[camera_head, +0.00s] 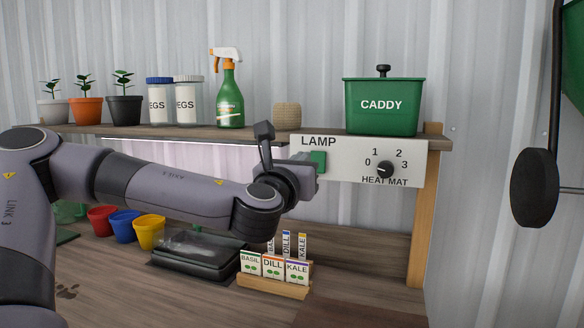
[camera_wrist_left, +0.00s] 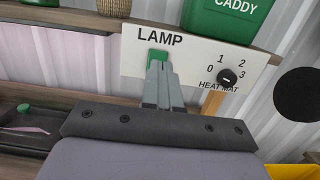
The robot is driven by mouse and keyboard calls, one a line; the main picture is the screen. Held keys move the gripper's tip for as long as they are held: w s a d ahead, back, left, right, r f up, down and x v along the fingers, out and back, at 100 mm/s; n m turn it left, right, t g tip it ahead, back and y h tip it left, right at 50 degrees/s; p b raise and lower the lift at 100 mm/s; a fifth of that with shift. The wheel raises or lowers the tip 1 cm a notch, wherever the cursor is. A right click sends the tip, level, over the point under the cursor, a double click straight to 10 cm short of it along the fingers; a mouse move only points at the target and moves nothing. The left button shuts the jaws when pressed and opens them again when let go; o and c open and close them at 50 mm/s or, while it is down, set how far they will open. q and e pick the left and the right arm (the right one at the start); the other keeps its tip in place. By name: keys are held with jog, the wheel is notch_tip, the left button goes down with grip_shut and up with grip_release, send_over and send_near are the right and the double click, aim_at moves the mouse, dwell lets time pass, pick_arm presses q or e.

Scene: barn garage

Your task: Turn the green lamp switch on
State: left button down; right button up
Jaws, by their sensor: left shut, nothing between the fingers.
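The green lamp switch (camera_head: 319,160) is on a white panel (camera_head: 345,176) under the word LAMP, below the shelf's right end. My left gripper (camera_head: 308,172) is shut and empty, with its fingertips at the switch and partly covering it in the head view. In the left wrist view the shut fingertips (camera_wrist_left: 157,68) overlap the lower part of the green switch (camera_wrist_left: 158,54); I cannot tell whether they touch it. A bright strip (camera_head: 150,140) shows under the shelf, and the wall below it looks pinkish. My right gripper is not in view.
The black HEAT MAT knob (camera_head: 385,169) is right of the switch. A green caddy (camera_head: 385,105), spray bottle (camera_head: 230,92), jars and potted plants stand on the shelf. Seed packets (camera_head: 272,266), a black tray (camera_head: 197,256) and coloured pots are below. A black rounded object (camera_head: 535,187) hangs at right.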

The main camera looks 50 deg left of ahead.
pick_arm(q)
jog(key=s+d, duration=0.1)
jog(key=s, duration=0.2)
jog(key=s+d, duration=0.1)
jog(key=shift+s+d+r, duration=0.25)
jog(key=shift+d+r, duration=0.05)
jog(key=shift+r, duration=0.1)
dwell(0.4)
